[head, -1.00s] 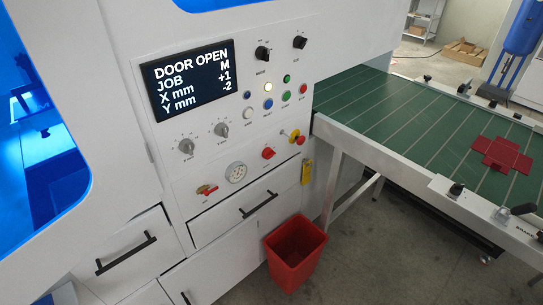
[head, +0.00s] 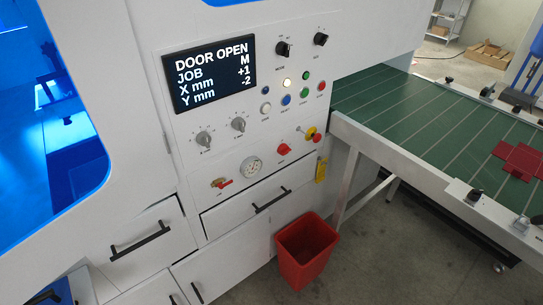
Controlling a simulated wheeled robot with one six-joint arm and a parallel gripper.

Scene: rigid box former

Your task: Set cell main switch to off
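The white machine's control panel (head: 240,125) faces me in the head view. A red rotary handle (head: 284,149) sits low on its right half. A yellow and red control (head: 311,133) is just right of it, with a red knob (head: 317,138) beside it. I cannot read the labels, so I cannot tell for sure which is the main switch, or its set position. A red lever (head: 224,183) sits at lower left by a round gauge (head: 251,167). The display (head: 210,75) reads DOOR OPEN. My gripper is not in view.
A red bin (head: 305,250) stands on the floor below the panel. A green conveyor table (head: 410,110) with a red flat piece (head: 517,158) extends to the right. A drawer (head: 258,200) below the panel stands slightly out. Floor right of the bin is clear.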

